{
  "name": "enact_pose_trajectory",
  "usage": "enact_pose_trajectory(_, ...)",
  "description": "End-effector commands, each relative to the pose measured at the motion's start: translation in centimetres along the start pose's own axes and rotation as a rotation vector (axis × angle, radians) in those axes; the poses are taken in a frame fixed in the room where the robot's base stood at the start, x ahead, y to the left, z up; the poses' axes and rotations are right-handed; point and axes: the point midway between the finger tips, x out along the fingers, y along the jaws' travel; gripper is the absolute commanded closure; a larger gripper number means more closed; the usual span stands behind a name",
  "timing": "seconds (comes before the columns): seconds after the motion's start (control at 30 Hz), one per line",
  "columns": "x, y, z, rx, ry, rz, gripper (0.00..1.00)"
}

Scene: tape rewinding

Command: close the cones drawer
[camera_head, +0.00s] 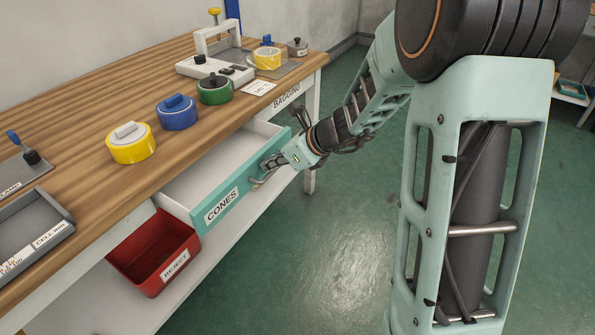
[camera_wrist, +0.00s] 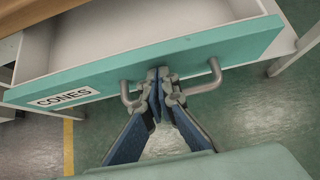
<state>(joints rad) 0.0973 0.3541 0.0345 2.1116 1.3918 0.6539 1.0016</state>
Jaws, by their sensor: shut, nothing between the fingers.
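The cones drawer (camera_head: 226,197) is pulled out from under the wooden workbench, with a teal front and a white inside that looks empty in the part I see. Its white CONES label (camera_wrist: 64,97) shows at the left of the front in the wrist view. A grey bar handle (camera_wrist: 212,84) is fixed on the front. My gripper (camera_wrist: 160,74) is shut and empty, with its fingertips at the drawer front between the two ends of the handle. In the head view my gripper (camera_head: 270,170) is at the front's right part; whether the tips touch is unclear.
On the workbench (camera_head: 95,98) stand tape rolls in yellow (camera_head: 131,150), blue (camera_head: 177,117) and green (camera_head: 215,94), and a white device (camera_head: 215,66). A red REJECT bin (camera_head: 150,262) sits on the shelf below. The green floor (camera_head: 330,240) before the drawer is clear.

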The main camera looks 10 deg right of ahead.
Motion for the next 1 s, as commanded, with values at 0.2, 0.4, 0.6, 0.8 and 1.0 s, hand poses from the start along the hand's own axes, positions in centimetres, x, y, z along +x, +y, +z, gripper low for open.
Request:
enact_pose_trajectory(0.2,4.8,0.1,4.9,-0.002,0.0,0.004,1.0)
enact_pose_trajectory(0.4,8.0,0.1,7.8,0.0,0.0,0.002,1.0)
enact_pose_trajectory(0.6,9.8,0.0,9.3,0.0,0.0,0.001,1.0)
enact_pose_trajectory(0.8,10.4,0.0,9.7,0.001,-0.002,0.0,1.0)
enact_pose_trajectory(1.0,10.4,0.0,9.9,0.0,-0.005,-0.001,1.0)
